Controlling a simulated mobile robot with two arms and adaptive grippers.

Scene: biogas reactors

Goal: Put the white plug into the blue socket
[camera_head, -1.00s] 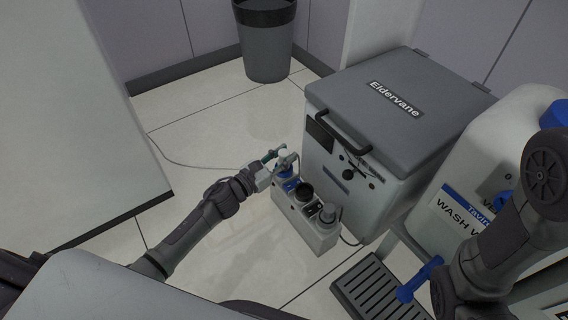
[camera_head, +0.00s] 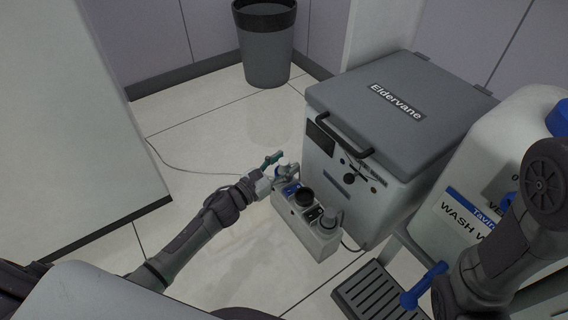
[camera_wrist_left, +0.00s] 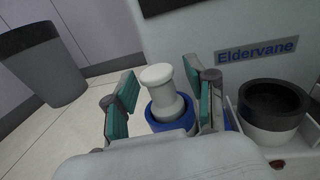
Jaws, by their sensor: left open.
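The white plug (camera_wrist_left: 158,78) stands upright in the left wrist view, its lower end inside the ring of the blue socket (camera_wrist_left: 158,126). How deep it sits is hidden. In the head view the plug (camera_head: 283,162) is small, above the blue socket (camera_head: 291,188) at the far end of the socket box (camera_head: 308,240). My left gripper (camera_wrist_left: 165,100) is open, with one green-padded finger on each side of the plug and gaps visible between. It also shows in the head view (camera_head: 280,167). My right gripper is out of view; only its arm shows.
A black socket (camera_wrist_left: 275,104) is beside the blue one. The grey-lidded Eldervane unit (camera_head: 400,105) stands close behind the box. A wash water canister (camera_head: 490,190) and grated step (camera_head: 375,295) are right. A bin (camera_head: 266,45) stands at the back.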

